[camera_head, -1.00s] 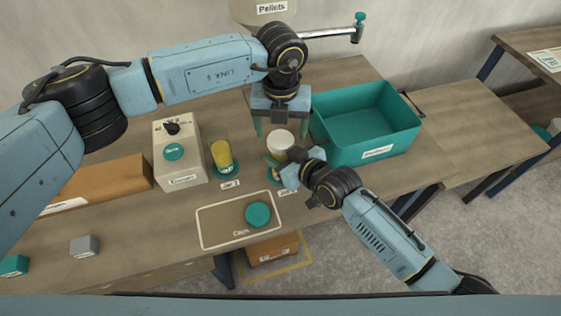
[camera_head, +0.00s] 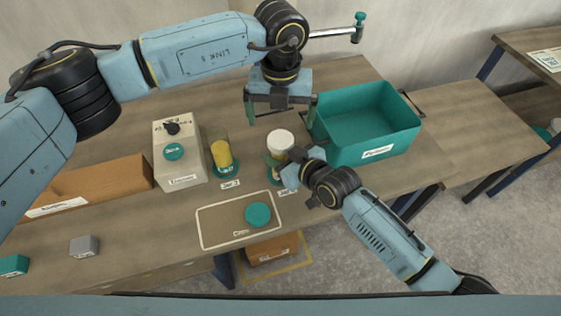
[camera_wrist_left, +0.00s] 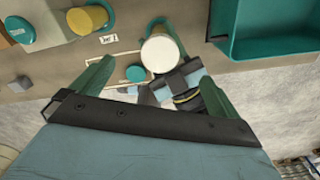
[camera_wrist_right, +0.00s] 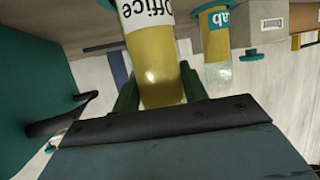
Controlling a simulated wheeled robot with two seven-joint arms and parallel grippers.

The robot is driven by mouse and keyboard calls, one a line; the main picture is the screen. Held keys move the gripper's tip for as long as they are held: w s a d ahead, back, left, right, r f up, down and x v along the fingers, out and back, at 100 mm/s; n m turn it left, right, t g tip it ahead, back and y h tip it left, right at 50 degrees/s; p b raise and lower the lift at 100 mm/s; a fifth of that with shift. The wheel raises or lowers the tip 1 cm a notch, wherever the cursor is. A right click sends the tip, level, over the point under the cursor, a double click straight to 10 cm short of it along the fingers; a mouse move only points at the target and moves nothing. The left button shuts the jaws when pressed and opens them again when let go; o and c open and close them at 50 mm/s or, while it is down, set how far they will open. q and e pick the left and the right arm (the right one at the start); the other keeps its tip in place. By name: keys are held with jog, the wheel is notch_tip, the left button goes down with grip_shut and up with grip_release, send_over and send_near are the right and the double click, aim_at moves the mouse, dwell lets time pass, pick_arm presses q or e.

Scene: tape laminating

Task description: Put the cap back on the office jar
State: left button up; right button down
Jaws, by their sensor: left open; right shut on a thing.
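The office jar (camera_head: 280,143), with a pale round top and yellow in its body, stands near the middle of the table. Its "Office" label shows in the right wrist view (camera_wrist_right: 146,55). My right gripper (camera_head: 284,172) is shut on the jar's side. A teal cap (camera_head: 258,214) lies on the rectangle marked "Caps" (camera_head: 215,226), in front of the jar. My left gripper (camera_head: 280,120) is open and empty above and behind the jar, fingers pointing down. I cannot tell whether the pale top is an open mouth.
The lab jar (camera_head: 221,156) stands on a teal base to the left, beside a switch box (camera_head: 179,160). A teal bin (camera_head: 370,130) is close on the right. A brown box (camera_head: 100,184) and small blocks lie farther left.

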pick_arm(q)
notch_tip(320, 180, up, 10)
dwell(0.3)
jog(key=shift+r, duration=0.1)
pick_arm(e)
jog(key=c, duration=0.7)
grip_release()
pick_arm(q)
notch_tip(320, 180, up, 3)
jog(key=p, duration=0.2)
jog(key=shift+f+p, duration=0.2)
jog(key=shift+p, duration=0.1)
pick_arm(e)
jog(key=v, duration=1.3)
jog(key=shift+s, duration=0.15)
jog(key=shift+d+r, duration=0.1)
